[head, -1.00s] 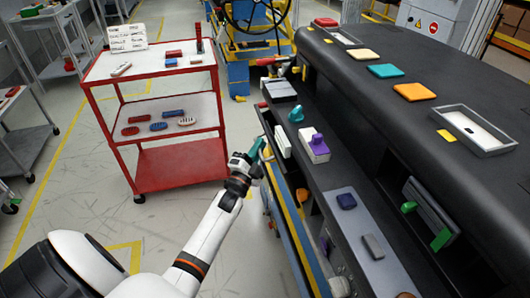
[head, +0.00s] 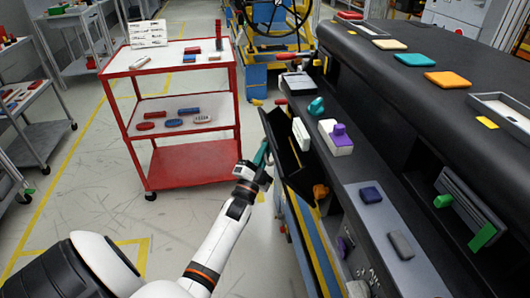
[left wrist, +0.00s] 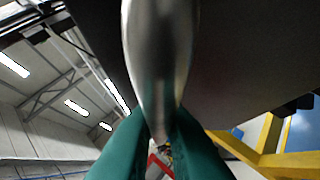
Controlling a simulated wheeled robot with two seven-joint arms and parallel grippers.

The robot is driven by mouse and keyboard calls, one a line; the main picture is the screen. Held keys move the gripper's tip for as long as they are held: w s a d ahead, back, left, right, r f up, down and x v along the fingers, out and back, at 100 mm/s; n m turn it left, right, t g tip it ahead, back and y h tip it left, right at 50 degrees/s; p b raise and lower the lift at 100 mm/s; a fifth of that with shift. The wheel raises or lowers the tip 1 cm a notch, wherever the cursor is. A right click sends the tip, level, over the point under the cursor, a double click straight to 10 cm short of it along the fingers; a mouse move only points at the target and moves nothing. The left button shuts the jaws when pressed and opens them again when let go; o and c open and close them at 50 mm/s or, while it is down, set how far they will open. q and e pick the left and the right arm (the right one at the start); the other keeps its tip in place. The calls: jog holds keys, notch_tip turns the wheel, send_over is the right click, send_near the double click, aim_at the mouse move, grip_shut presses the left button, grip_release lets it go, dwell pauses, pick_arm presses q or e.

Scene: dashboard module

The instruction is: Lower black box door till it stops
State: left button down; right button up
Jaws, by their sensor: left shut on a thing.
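The black box door (head: 283,150) hangs from the front of the long black dashboard module (head: 395,125), tilted outward, with its dark inner side showing from above. My left gripper (head: 262,153) has teal fingers and is at the door's outer side. In the left wrist view, the teal fingers (left wrist: 160,135) are shut on a shiny metal handle (left wrist: 160,60), with the dark door surface (left wrist: 235,60) behind it. The door's hinge and lower edge are hard to make out. My right gripper is not in view.
A red cart (head: 190,165) with small parts stands left of my left arm. A white and purple block (head: 336,138), a teal knob (head: 316,106) and a dark blue block (head: 370,194) sit along the module's ledge. Yellow and blue framing (head: 310,245) lies below. Floor between cart and module is clear.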

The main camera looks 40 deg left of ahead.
pick_arm(q)
jog(key=c, duration=1.5)
grip_release()
jog(key=v, duration=1.2)
